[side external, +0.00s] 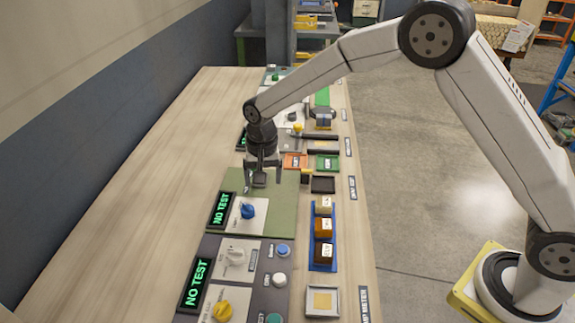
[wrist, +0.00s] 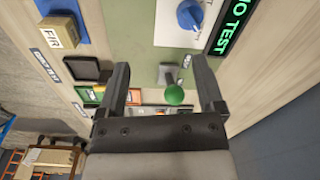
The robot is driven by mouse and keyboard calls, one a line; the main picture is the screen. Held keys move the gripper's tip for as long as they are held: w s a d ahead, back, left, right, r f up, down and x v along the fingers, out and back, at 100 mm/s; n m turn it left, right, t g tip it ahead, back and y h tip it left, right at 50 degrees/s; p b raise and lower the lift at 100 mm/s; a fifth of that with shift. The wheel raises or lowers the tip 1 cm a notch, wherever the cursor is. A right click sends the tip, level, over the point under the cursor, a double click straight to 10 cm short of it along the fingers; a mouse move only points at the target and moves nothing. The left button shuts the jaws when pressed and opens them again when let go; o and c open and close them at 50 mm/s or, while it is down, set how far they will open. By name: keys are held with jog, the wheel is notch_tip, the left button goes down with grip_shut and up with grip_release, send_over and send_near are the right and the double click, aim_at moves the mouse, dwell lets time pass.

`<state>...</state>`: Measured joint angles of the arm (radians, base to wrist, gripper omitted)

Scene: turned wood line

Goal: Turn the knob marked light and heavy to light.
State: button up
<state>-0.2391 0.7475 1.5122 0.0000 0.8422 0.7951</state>
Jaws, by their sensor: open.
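Several knobs stand on the panels, and I cannot read which is marked light and heavy. A blue knob (side external: 247,210) sits on a white plate on the green panel, and it also shows at the top of the wrist view (wrist: 190,15). A white knob (side external: 235,256) and a yellow knob (side external: 222,312) sit on the dark panel nearer the camera. My gripper (side external: 263,186) is open and empty above the far part of the green panel, beyond the blue knob. In the wrist view, a green ball-topped lever (wrist: 174,95) shows between the open fingers (wrist: 162,68).
Displays reading NO TEST (side external: 222,210) stand left of the knobs. Round buttons (side external: 283,250) lie right of them. A blue tray (side external: 313,262) holds wood blocks, one labelled FIR (wrist: 60,32). A dark square tray (side external: 323,184) lies right of my gripper. The bench's left side is clear.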

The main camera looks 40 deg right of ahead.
aim_at(247, 206)
jog(key=shift+m, duration=0.7)
jog(key=w+a+f, duration=0.2)
jog(key=a, duration=0.1)
jog(key=shift+w+a+f, duration=0.1)
jog(key=shift+w+a, duration=0.2)
jog(key=shift+w, duration=0.05)
jog(key=shift+f, duration=0.1)
jog(key=shift+f, duration=3.8)
grip_shut()
